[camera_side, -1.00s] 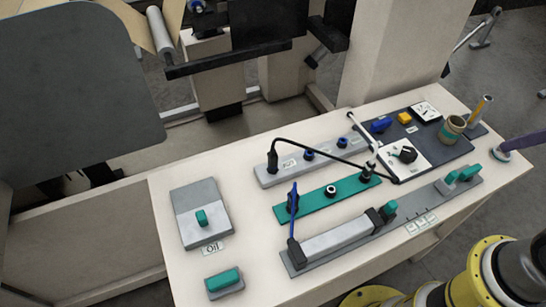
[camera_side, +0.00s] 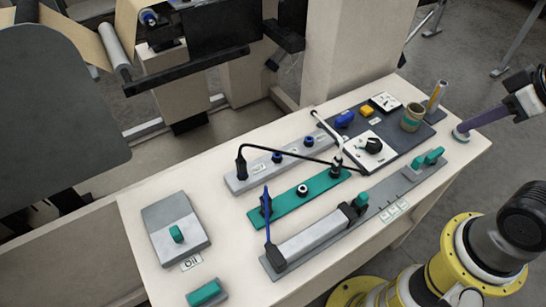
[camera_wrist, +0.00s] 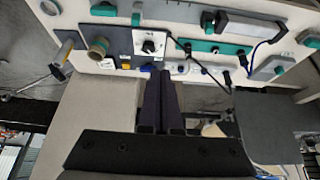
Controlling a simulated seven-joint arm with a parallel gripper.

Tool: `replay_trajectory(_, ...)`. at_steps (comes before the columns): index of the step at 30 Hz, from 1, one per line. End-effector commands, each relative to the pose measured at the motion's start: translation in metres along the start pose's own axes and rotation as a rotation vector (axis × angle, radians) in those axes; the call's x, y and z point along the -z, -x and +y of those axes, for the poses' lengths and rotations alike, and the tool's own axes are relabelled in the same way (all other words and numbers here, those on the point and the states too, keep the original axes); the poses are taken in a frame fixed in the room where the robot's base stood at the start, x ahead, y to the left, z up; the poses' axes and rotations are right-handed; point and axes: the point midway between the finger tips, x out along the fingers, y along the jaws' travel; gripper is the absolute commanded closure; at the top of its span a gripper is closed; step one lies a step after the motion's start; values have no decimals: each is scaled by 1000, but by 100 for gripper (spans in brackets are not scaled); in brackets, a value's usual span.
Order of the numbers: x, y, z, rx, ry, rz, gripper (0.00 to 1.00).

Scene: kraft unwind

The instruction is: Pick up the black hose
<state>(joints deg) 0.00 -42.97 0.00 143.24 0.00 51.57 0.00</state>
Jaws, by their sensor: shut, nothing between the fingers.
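The black hose (camera_side: 298,153) arches low over the bench in the side view. Its left end stands in a black plug (camera_side: 241,168) on the light grey strip (camera_side: 232,184); its other end runs to the right, near the white dial panel. Part of the hose also shows in the wrist view (camera_wrist: 178,43), right of the dial. My gripper (camera_wrist: 164,72) shows in the wrist view as two long dark fingers close together, shut and empty. The tips appear just below the dial panel in the picture, apart from the hose.
A blue hose (camera_side: 266,222), a teal strip (camera_side: 285,207) and a grey cylinder (camera_side: 314,232) lie near the black hose. A cup (camera_side: 411,118) stands at the right. A grey box (camera_side: 172,222) is at the left. The machine's black bar (camera_side: 188,71) is behind the bench.

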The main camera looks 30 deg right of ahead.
Motion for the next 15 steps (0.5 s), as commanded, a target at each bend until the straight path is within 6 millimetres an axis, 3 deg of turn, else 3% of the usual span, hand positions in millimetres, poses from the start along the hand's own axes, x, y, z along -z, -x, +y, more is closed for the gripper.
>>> replay_trajectory(15, 0, 0, 0, 0, 0, 0, 98)
